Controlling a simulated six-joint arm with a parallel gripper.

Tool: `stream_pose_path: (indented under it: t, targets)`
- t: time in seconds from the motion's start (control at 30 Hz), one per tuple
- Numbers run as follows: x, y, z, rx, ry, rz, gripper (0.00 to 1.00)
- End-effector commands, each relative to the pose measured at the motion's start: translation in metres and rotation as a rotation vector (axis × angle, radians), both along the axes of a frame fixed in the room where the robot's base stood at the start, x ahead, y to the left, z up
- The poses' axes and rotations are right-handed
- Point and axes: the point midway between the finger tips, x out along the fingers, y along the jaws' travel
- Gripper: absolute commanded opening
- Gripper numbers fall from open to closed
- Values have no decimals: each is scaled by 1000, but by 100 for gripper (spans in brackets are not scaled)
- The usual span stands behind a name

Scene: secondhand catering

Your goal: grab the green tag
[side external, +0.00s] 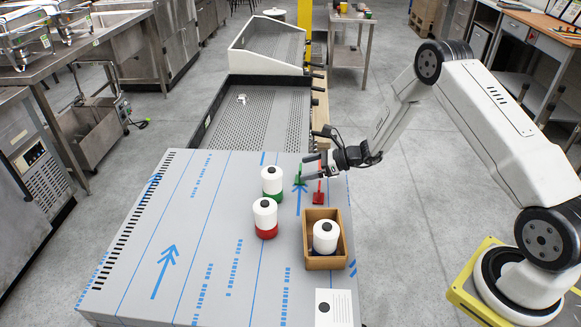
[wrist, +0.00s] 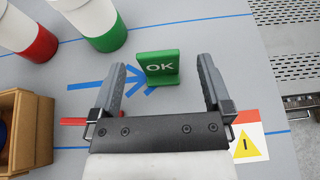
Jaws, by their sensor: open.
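The green tag (side external: 299,178) stands upright on the grey table near its right back part. In the wrist view the green tag (wrist: 158,66) shows a white "OK" on its face and a foot at its base. My gripper (side external: 309,157) is above the table close to the tag. In the wrist view my gripper (wrist: 161,68) is open, with a finger to either side of the tag in the picture and gaps between. It holds nothing. The height of the fingertips over the table is hard to judge.
White containers with green (side external: 272,182) and red (side external: 265,217) bases stand to the left. A wooden box (side external: 311,262) holding another white container is in front. A perforated tray (side external: 262,122) lies behind.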

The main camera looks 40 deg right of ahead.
Motion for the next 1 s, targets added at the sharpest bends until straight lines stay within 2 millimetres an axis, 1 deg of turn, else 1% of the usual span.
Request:
stream_pose_path:
  t: [0.3,0.43,1.0]
  targets:
    - [22,23,-13,0,1,4,100]
    - [29,30,-17,0,1,2,100]
    - [31,32,-18,0,1,1,100]
